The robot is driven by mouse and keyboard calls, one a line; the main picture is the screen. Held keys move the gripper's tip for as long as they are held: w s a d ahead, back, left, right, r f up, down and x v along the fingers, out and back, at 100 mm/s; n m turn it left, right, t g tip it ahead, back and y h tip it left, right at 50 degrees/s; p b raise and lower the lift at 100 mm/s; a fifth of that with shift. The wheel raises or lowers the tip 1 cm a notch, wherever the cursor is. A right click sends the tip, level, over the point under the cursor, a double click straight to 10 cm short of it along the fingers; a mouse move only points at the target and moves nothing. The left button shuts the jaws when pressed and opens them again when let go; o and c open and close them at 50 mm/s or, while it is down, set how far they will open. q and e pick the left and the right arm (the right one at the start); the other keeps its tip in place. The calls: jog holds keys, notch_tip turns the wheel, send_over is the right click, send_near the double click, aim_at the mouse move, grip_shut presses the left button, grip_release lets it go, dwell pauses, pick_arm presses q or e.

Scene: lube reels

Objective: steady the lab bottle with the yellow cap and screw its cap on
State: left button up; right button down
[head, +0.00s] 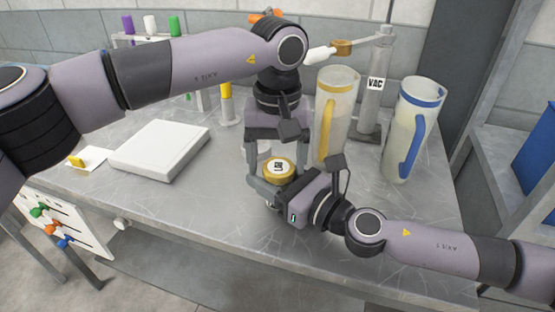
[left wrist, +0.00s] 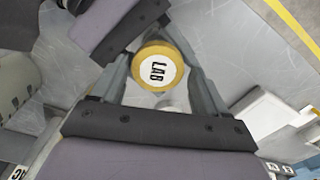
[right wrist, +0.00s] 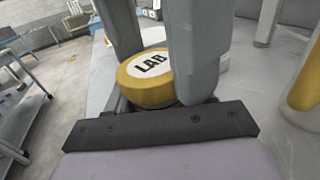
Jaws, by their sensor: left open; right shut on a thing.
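The yellow cap (head: 279,168) with a white LAB label sits on top of the lab bottle, near the front of the grey bench. It also shows in the left wrist view (left wrist: 157,68) and right wrist view (right wrist: 148,78). My left gripper (head: 276,190) reaches down from above, open, with one finger on each side of the cap. My right gripper (head: 283,202) comes in low from the right and is shut on the bottle below the cap. The bottle's body is mostly hidden by the grippers. I cannot tell how far the cap is threaded.
A jug with a yellow handle (head: 333,120) and one with a blue handle (head: 408,130) stand right of my grippers. A VAC column (head: 374,95) stands behind. A white flat box (head: 158,151) lies left. The front right bench is clear.

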pick_arm(q)
jog(key=r, duration=0.4)
jog(key=shift+s+d+r, duration=0.1)
jog(key=shift+s+d, duration=0.05)
jog(key=shift+d, duration=0.15)
jog(key=shift+o, duration=0.5)
jog(key=shift+a, duration=0.1)
